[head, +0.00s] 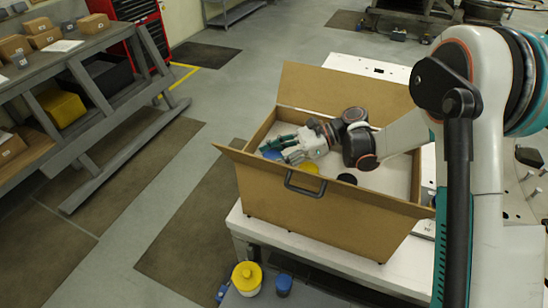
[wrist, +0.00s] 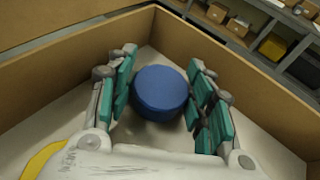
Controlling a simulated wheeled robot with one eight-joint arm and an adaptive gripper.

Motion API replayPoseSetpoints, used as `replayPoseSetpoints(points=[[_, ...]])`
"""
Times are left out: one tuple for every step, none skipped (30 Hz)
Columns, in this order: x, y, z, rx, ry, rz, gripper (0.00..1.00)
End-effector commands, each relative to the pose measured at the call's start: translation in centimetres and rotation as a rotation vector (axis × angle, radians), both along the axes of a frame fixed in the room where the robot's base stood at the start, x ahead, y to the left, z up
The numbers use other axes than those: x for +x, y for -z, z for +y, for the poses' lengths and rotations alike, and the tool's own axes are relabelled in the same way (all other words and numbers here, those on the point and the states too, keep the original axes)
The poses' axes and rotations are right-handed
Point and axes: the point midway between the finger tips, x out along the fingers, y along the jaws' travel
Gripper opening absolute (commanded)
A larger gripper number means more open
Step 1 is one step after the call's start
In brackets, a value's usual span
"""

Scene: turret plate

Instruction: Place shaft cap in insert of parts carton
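A blue round cap (wrist: 160,92), the likely shaft cap, is between my fingers in the wrist view; its blue also shows in the head view (head: 272,154). My gripper (head: 285,150) is low inside the open parts carton (head: 310,211), near its left corner. In the wrist view my gripper (wrist: 161,95) has its teal fingers apart on both sides of the cap, with a narrow gap at the left. The pale insert (head: 378,178) forms the carton's inner floor. How deep the cap sits in the insert is hidden.
A yellow round part (head: 308,168) and a black round part (head: 347,179) are in the carton. The carton stands on a white table (head: 262,228), flaps open. A yellow-lidded pot (head: 247,276) and a blue-topped jar (head: 284,284) stand in front. Shelves (head: 70,110) are at left.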

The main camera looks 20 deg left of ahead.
Motion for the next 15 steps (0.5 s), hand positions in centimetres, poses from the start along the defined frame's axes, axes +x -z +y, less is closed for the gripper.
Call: replayPoseSetpoints(points=[[-0.36, 2.04, -0.38, -0.042, -0.008, -0.01, 0.62], [-0.35, 2.05, -0.38, -0.042, -0.008, -0.009, 0.64], [-0.33, 2.06, -0.38, -0.044, -0.006, -0.009, 0.64], [-0.32, 2.07, -0.38, -0.043, -0.005, -0.009, 0.64], [-0.29, 2.08, -0.39, -0.044, -0.004, -0.009, 0.64], [-0.27, 2.07, -0.39, -0.044, -0.003, -0.008, 0.64], [-0.25, 2.07, -0.39, -0.044, -0.002, -0.008, 0.64], [-0.24, 2.06, -0.39, -0.044, -0.001, -0.008, 0.64], [-0.2, 2.07, -0.4, -0.044, 0.0, -0.008, 0.64], [-0.19, 2.06, -0.4, -0.044, 0.001, -0.007, 0.64], [-0.17, 2.06, -0.41, -0.044, 0.002, -0.008, 0.64], [-0.15, 2.03, -0.42, -0.044, 0.003, -0.008, 0.64], [-0.14, 1.98, -0.41, -0.044, 0.003, -0.007, 0.64], [-0.12, 1.9, -0.42, -0.044, 0.004, -0.007, 0.64], [-0.11, 1.72, -0.43, -0.045, 0.004, -0.008, 0.64]])
